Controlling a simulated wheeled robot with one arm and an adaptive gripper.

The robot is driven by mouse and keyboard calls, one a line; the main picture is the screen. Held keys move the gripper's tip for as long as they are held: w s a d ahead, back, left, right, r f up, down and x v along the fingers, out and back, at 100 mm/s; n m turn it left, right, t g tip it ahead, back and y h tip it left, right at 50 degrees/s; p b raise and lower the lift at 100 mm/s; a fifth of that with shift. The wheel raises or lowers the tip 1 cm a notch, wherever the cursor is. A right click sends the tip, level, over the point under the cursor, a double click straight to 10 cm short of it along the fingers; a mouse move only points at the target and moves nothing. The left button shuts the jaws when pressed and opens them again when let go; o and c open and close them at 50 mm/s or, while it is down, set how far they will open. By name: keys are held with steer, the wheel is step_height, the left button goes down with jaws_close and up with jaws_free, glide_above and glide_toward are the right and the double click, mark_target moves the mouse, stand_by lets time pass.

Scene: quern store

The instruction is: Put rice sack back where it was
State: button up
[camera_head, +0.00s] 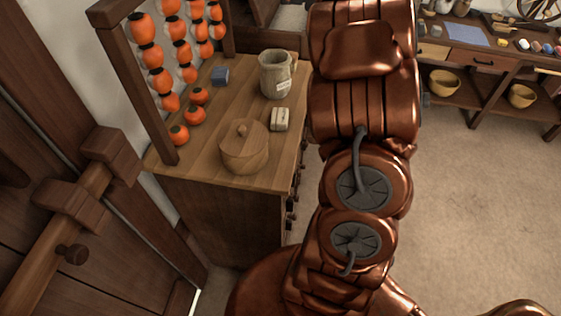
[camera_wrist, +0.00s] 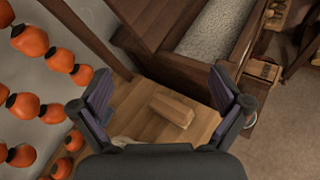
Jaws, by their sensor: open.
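My gripper (camera_wrist: 160,76) is open in the wrist view, its two dark fingers spread wide with nothing between the tips. A small tan block-like piece (camera_wrist: 174,109) lies on the wooden counter top (camera_wrist: 205,122), below and between the fingers and apart from them. I cannot tell whether it is the rice sack; no sack shows clearly in either view. In the head view my arm covers the middle, and my gripper is hidden. The counter (camera_head: 205,150) there holds a small pale block (camera_head: 280,119) beside a lidded wooden pot (camera_head: 243,148).
A grey-tan jug (camera_head: 275,74) and small blue block (camera_head: 220,76) stand on the counter. Strings of orange fruit (camera_head: 160,70) hang from a wooden frame at its left. A bin of pale grain (camera_wrist: 214,30) lies beyond. Open floor (camera_head: 480,200) extends right.

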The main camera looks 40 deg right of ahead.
steer(key=s+a+r+m+g+h, duration=0.2)
steer(key=s+a+m+h, duration=0.15)
steer(key=m, duration=0.45)
steer(key=s+a+r+m+g+h, duration=0.2)
steer(key=s+m+h, duration=0.15)
steer(key=m, duration=0.55)
steer(key=s+a+f+m+g+y, duration=0.3)
steer(key=s+a+f+m+g, duration=0.1)
steer(key=s+a, duration=0.7)
steer(key=s+a+f+m+g+y, duration=0.3)
steer(key=s+a+f+m, duration=0.2)
steer(key=s+a, duration=0.6)
steer(key=s+a+f+m+g+y, duration=0.2)
steer(key=s+a+f+m+g, duration=0.2)
steer(key=s+a+f, duration=0.3)
steer(key=s+a+m, duration=0.1)
steer(key=s+a, duration=0.3)
steer(key=s, duration=0.2)
steer(key=shift+s+a+f+g+y, duration=0.2)
steer(key=shift+a+f+g+y, duration=0.1)
steer(key=shift+a+y, duration=0.1)
steer(key=shift+d, duration=0.15)
